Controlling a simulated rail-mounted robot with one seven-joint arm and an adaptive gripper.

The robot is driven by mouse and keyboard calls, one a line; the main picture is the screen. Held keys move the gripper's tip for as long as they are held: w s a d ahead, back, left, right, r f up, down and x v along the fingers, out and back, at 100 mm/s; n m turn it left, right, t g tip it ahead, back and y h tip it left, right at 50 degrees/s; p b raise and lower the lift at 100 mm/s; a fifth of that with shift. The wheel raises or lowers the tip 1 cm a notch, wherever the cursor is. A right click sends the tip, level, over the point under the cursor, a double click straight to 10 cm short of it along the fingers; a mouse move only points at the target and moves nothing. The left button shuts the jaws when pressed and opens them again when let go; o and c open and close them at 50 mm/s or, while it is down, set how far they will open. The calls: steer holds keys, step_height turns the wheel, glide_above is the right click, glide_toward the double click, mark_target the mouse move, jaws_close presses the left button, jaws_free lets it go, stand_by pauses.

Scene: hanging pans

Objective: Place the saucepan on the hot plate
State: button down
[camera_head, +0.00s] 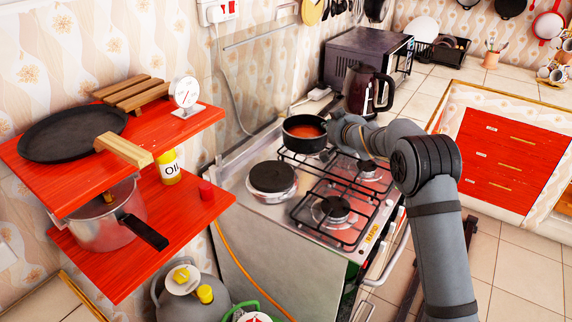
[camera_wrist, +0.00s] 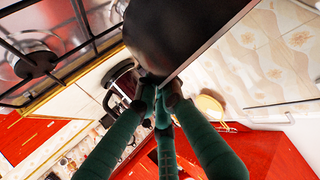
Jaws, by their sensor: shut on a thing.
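The saucepan (camera_head: 304,133) is a small black pan with red-orange contents, upright at the back left of the stove in the head view. My gripper (camera_head: 338,130) is at its right side, shut on it; the handle is mostly hidden by the gripper. In the wrist view the dark saucepan (camera_wrist: 185,35) is at the top, with the fingertips of my gripper (camera_wrist: 160,98) against its lower part. The hot plate (camera_head: 271,177) is a bare black disc at the stove's front left. I cannot tell whether the saucepan touches the surface below it.
Gas burners under a black grate (camera_head: 335,208) fill the right of the stove. A dark kettle (camera_head: 368,90) and a microwave (camera_head: 355,58) stand behind. Red shelves (camera_head: 190,120) at left hold a flat pan (camera_head: 72,133) and a pressure cooker (camera_head: 100,225).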

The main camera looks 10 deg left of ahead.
mark_target(294, 146)
steer(key=s+a+f, duration=0.1)
steer(key=a, duration=0.2)
steer(key=s+a+f, duration=0.1)
steer(key=a+f, duration=0.1)
steer(key=a, duration=0.1)
steer(key=s+a+f, duration=0.1)
steer(key=a+f, duration=0.1)
steer(key=a, duration=0.1)
steer(key=shift+a+f, duration=0.25)
steer(key=shift+a, duration=0.15)
steer(key=shift+s+a+f, duration=0.15)
steer(key=shift+a+f, duration=0.2)
step_height(294, 146, down, 4)
steer(key=shift+f+p, duration=0.1)
steer(key=shift+p, duration=0.3)
steer(key=c, duration=2.4)
jaws_free()
steer(key=shift+f, duration=0.1)
steer(key=o, duration=0.5)
steer(key=shift+s, duration=0.15)
